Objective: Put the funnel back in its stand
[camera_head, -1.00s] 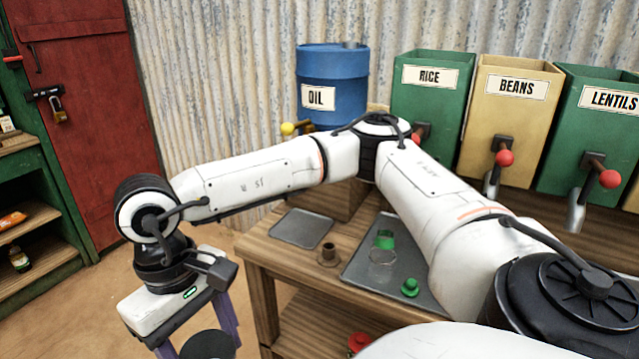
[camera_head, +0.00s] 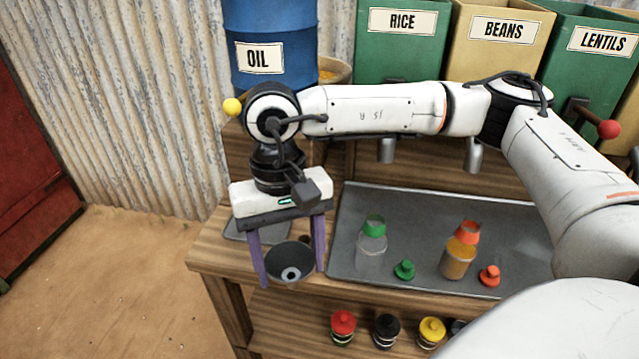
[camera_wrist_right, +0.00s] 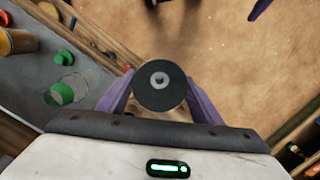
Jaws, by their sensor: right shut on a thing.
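My right gripper (camera_head: 288,262) is shut on a dark grey funnel (camera_head: 289,263), with one purple finger on each side of it. The funnel's wide mouth faces the head camera, with a pale hole at its centre. The funnel (camera_wrist_right: 160,84) also shows between the fingers in the right wrist view. It is over the left front part of the wooden table.
A grey tray (camera_head: 415,267) holds a clear jar with a green top (camera_head: 372,240), an orange-filled jar (camera_head: 459,254) and small green and red caps. A blue oil drum (camera_head: 270,40) stands behind. Several capped bottles sit on the shelf below.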

